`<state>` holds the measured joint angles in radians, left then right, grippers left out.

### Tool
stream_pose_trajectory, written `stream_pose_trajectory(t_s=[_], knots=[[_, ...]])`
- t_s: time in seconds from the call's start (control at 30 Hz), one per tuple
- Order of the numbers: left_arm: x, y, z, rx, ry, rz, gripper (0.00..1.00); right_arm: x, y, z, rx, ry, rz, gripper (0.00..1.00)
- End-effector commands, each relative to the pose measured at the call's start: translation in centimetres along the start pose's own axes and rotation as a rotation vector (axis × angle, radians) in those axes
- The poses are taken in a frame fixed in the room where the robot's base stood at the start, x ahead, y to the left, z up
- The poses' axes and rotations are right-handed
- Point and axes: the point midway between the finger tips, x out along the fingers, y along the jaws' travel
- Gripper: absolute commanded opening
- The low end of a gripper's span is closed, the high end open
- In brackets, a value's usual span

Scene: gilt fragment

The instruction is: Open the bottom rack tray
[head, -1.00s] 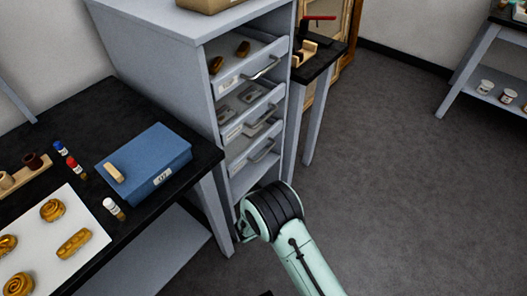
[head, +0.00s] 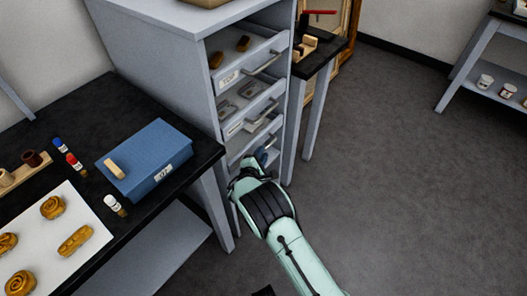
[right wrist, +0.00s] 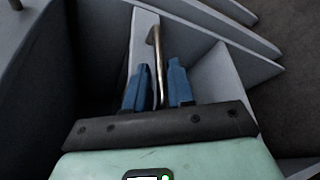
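The grey rack (head: 165,50) stands behind the table's right end, with trays stacked one above another. The top tray (head: 252,62) and the middle tray (head: 240,121) have metal bar handles and sit above my right gripper. My right gripper (head: 264,155) is at the lowest tray front, which it largely hides in the head view. In the right wrist view, a metal bar handle (right wrist: 158,50) on a pale tray front (right wrist: 143,35) runs between the two blue fingers (right wrist: 158,88). The fingers are apart, with gaps beside the bar. My left gripper is not in view.
A black table (head: 90,106) at left holds a blue box (head: 150,155), small bottles and a white board (head: 45,240) with gilt pieces. A small black table (head: 322,58) stands right of the rack. The grey floor (head: 400,190) is open at right.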

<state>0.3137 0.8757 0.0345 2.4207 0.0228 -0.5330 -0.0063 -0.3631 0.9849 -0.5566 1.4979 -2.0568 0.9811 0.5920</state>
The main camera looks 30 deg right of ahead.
Motion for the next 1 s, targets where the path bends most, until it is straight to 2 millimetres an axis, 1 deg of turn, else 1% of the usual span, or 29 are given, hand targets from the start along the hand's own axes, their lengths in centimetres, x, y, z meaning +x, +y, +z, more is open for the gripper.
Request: stream_pose_trajectory(t_s=[0.03,0.1,0.2,0.33,0.57,0.6,0.63,0.67,1.0], knots=[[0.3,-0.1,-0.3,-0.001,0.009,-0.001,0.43,0.9,-0.1,0.0,0.000,-0.001,0.000,0.23],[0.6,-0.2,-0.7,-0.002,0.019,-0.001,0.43,1.8,-0.1,0.0,0.001,-0.002,0.000,0.23],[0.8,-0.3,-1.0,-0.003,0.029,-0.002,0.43,2.6,-0.1,-0.1,-0.001,0.000,0.000,0.23],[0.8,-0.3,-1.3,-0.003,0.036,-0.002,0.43,3.1,-0.1,0.0,-0.001,0.001,-0.001,0.23],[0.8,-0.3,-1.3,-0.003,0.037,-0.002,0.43,3.2,0.0,0.0,-0.001,0.001,-0.001,0.23],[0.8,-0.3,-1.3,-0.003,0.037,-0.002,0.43,3.2,0.0,0.0,-0.001,0.001,-0.001,0.17],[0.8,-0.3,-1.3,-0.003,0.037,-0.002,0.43,3.2,0.0,0.0,-0.001,0.001,-0.001,0.07],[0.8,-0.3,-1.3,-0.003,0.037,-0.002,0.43,3.2,0.0,0.0,-0.001,0.001,-0.001,0.00],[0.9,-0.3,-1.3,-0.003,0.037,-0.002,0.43,3.1,0.0,0.0,-0.001,0.001,-0.001,0.00]])
